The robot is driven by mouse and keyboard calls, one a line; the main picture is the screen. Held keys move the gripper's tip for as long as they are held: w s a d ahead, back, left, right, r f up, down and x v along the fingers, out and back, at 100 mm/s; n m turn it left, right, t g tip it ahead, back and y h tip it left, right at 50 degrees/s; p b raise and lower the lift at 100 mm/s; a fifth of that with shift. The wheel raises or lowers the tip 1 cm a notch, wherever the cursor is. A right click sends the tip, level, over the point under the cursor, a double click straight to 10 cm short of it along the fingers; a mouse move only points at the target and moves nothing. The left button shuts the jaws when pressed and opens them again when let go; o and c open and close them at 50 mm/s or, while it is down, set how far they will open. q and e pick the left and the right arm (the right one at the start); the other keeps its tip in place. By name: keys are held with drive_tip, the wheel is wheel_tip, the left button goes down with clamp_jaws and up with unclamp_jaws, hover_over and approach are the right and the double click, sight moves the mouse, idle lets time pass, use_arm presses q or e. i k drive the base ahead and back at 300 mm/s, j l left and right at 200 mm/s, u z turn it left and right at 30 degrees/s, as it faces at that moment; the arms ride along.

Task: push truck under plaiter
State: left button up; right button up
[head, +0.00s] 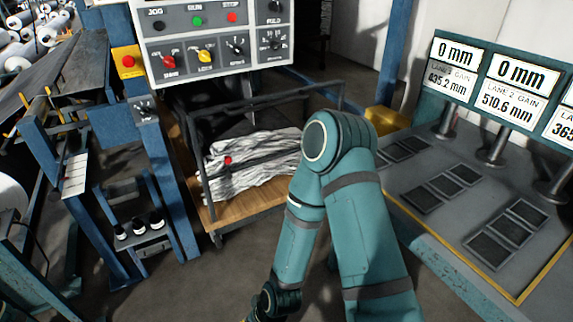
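The truck stands in the middle of the head view, a low cart with a wooden deck (238,213) and a dark tube frame (203,178). A heap of grey-white folded cloth (250,165) lies on it, with a small red spot on top. The truck stands beside a blue machine frame (165,170), which may belong to the plaiter; I cannot tell which part is the plaiter. One teal arm of mine is bent in front of the truck's right side and hides part of it. Its forearm points down and its gripper is out of the picture. My other gripper is also out of view.
A control panel (215,53) with knobs and buttons hangs above the truck. A red stop button on a yellow box (127,62) is at left. Display screens (515,85) stand on a grey bench (450,215) at right. Dark floor shows in front of the truck.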

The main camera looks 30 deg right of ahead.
sight(203, 127)
drive_tip(key=i+z, duration=0.2)
drive_tip(key=i, duration=0.35)
drive_tip(key=i+j+z, duration=0.25)
drive_tip(key=i, duration=0.25)
drive_tip(key=i+j+z, duration=0.2)
drive_tip(key=i, duration=0.35)
